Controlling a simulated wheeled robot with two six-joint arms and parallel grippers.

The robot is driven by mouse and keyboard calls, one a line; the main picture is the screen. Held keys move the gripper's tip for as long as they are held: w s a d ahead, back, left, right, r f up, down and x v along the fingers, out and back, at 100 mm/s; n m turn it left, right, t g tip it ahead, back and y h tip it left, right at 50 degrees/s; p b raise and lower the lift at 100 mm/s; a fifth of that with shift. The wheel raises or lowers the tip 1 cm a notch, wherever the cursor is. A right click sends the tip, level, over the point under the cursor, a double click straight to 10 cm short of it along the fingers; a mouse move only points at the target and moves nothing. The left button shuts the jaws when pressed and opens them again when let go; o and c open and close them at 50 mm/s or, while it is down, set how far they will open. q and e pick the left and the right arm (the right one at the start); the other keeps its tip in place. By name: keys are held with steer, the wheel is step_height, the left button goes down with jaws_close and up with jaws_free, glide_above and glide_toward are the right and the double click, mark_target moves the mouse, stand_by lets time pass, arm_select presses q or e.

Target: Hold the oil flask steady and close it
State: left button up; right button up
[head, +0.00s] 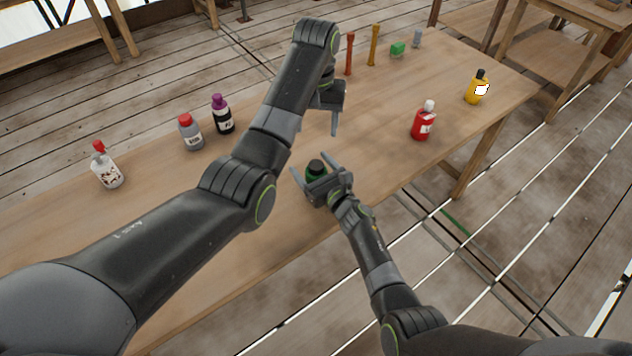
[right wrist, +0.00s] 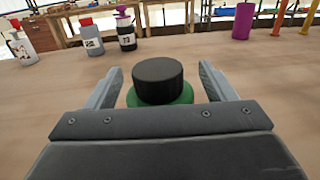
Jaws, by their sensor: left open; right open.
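A green flask with a black cap (head: 316,167), which I take for the oil flask, stands near the table's front edge. Its cap sits on top of the green body and shows large in the right wrist view (right wrist: 158,80); whether it is tight I cannot tell. My right gripper (head: 309,163) is open, with one finger on each side of the flask; in the right wrist view gaps show beside the cap. My left gripper (head: 334,112) is open and empty above the table, farther back than the flask, partly hidden by its own arm.
Left on the table (head: 270,260) stand a white bottle with red top (head: 106,172), a grey bottle (head: 190,132) and a purple-capped dark bottle (head: 222,115). Right are a red bottle (head: 422,124) and a yellow bottle (head: 475,90). A purple cylinder (right wrist: 242,20) stands behind the flask.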

steer(key=shift+s, duration=0.1)
steer(key=p+v, duration=0.1)
steer(key=v, duration=0.5)
steer(key=shift+d+p, duration=0.1)
steer(key=shift+p, duration=0.25)
steer(key=v, duration=1.1)
steer(key=shift+s+f, duration=0.1)
steer(key=shift+s, duration=0.1)
